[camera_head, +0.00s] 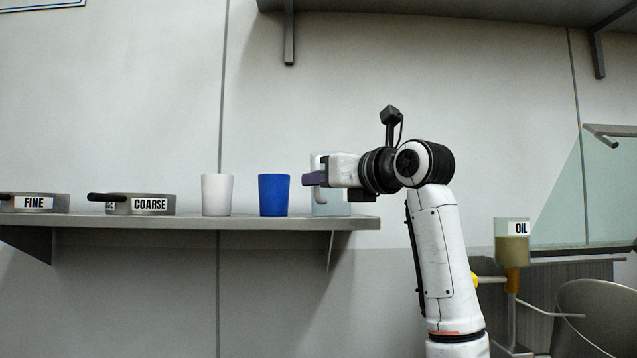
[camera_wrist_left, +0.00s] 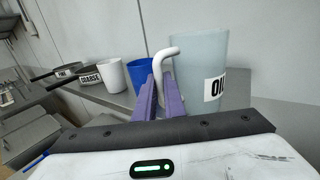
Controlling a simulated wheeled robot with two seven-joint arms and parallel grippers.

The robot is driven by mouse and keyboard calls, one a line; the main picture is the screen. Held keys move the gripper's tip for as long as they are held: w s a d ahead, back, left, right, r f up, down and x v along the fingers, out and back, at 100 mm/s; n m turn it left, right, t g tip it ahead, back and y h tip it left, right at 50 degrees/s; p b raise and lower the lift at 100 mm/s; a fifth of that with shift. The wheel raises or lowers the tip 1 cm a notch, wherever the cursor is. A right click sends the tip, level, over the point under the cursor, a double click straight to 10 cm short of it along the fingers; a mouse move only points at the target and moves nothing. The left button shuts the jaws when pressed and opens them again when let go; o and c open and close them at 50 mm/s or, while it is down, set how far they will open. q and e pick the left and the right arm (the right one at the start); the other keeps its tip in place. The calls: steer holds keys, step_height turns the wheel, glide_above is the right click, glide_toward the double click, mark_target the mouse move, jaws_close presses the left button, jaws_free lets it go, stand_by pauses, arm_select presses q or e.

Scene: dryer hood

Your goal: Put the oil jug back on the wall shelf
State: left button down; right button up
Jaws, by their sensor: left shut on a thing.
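The oil jug (camera_head: 331,204) is pale, translucent and upright at the right end of the wall shelf (camera_head: 270,222). Its base looks level with the shelf top; I cannot tell for sure that it rests there. My left gripper (camera_head: 315,179) is in front of the jug and hides much of its upper part. My right gripper is not in view.
A blue cup (camera_head: 274,195) and a white cup (camera_head: 217,195) stand left of the jug. Sieves marked COARSE (camera_head: 150,204) and FINE (camera_head: 34,203) lie further left. Another vessel marked OIL (camera_head: 512,240) stands lower right. A higher shelf (camera_head: 450,10) is overhead.

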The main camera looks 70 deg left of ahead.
arm_select(q)
steer(key=shift+r, duration=0.1)
steer(key=shift+f, duration=0.2)
steer(key=c, duration=1.8)
jaws_free()
steer(key=shift+c, duration=0.2)
steer(key=shift+r, duration=0.1)
steer(key=v, duration=1.2)
steer(key=shift+b, duration=0.35)
steer(key=shift+r, duration=0.1)
